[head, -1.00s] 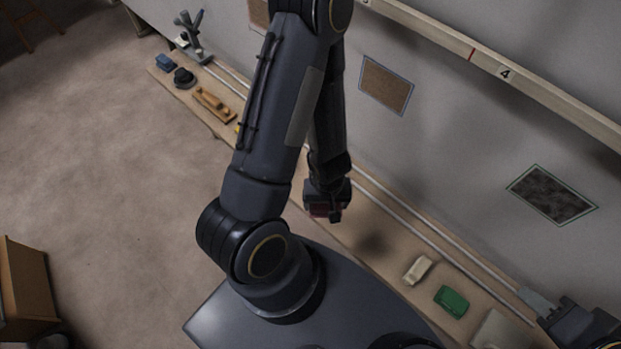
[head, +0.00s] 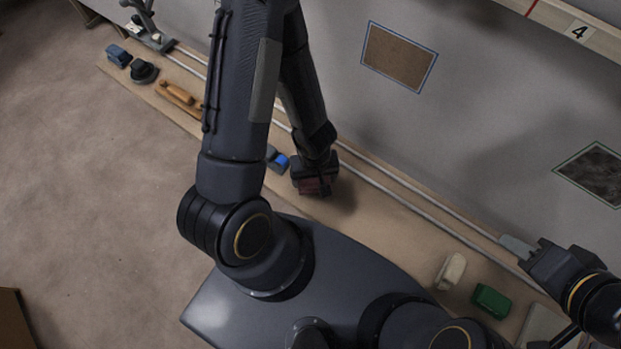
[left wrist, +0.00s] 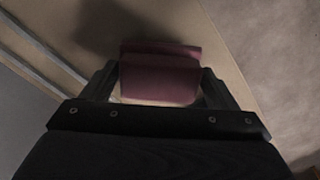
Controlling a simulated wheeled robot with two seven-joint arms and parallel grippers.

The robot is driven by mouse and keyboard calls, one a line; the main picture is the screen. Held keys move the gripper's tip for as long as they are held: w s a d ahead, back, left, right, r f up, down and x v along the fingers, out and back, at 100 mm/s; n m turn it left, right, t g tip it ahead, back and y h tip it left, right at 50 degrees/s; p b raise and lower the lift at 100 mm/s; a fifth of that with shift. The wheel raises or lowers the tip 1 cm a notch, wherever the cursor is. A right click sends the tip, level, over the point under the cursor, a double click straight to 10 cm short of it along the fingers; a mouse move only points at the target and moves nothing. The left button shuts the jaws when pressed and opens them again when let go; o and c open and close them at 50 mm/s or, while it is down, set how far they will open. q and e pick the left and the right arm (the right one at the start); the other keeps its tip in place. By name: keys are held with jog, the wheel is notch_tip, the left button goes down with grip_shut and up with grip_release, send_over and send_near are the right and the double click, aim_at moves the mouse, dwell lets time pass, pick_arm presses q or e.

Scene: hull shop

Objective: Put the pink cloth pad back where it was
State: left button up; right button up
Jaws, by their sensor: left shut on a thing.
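The pink cloth pad (left wrist: 160,78) is between the fingers of my left gripper in the left wrist view and looks dark pink. In the head view my left gripper (head: 316,190) is shut on the pad (head: 314,186), over the narrow bench (head: 385,228) along the wall. A shadow falls on the bench beside it. Whether the pad touches the bench is not clear. My right gripper (head: 533,262) is at the right edge by the rail ends; its finger gap cannot be made out.
A blue item (head: 279,160) is close left of my left gripper. Farther left are a wooden tool (head: 180,98), a black round item (head: 143,71) and a grey stand (head: 150,32). A cream block (head: 452,271) and green block (head: 491,301) are right. Rails (head: 400,199) run along the wall.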

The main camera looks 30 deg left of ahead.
pick_arm(q)
notch_tip(320, 180, down, 2)
jog(key=shift+f+b, duration=0.1)
jog(key=shift+b, duration=0.35)
jog(key=shift+s+d, duration=0.1)
jog(key=o, duration=0.9)
jog(key=shift+c, duration=0.2)
pick_arm(e)
notch_tip(320, 180, down, 2)
jog(key=shift+s, duration=0.15)
pick_arm(q)
jog(key=shift+r, duration=0.2)
